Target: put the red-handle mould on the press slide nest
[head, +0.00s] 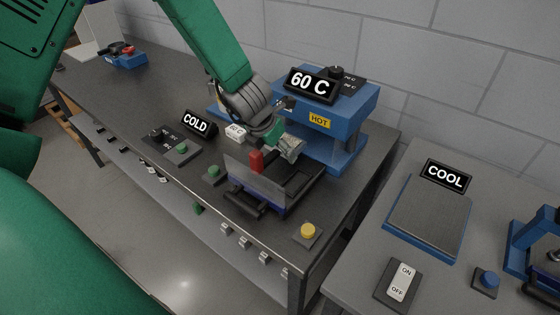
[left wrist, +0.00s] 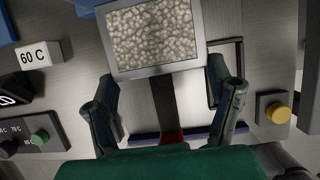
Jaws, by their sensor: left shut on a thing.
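The red-handle mould (left wrist: 155,38) shows in the left wrist view as a square grey frame full of pale pellets, just beyond my fingertips. A red upright block (head: 256,160), which looks like its handle, stands behind a grey plate in the head view; whether it joins the mould is hard to see. My left gripper (head: 285,143) is shut on the mould, with dark fingers (left wrist: 163,85) on either side of its near edge. It is over the dark press slide (head: 297,188), in front of the blue press (head: 348,145). The nest is mostly hidden, and any gap below the mould cannot be judged.
A yellow button (head: 308,231) and green buttons (head: 213,171) line the bench's front edge. The COLD sign (head: 195,123) is left. A second table with a COOL plate (head: 430,217) stands right, across a gap.

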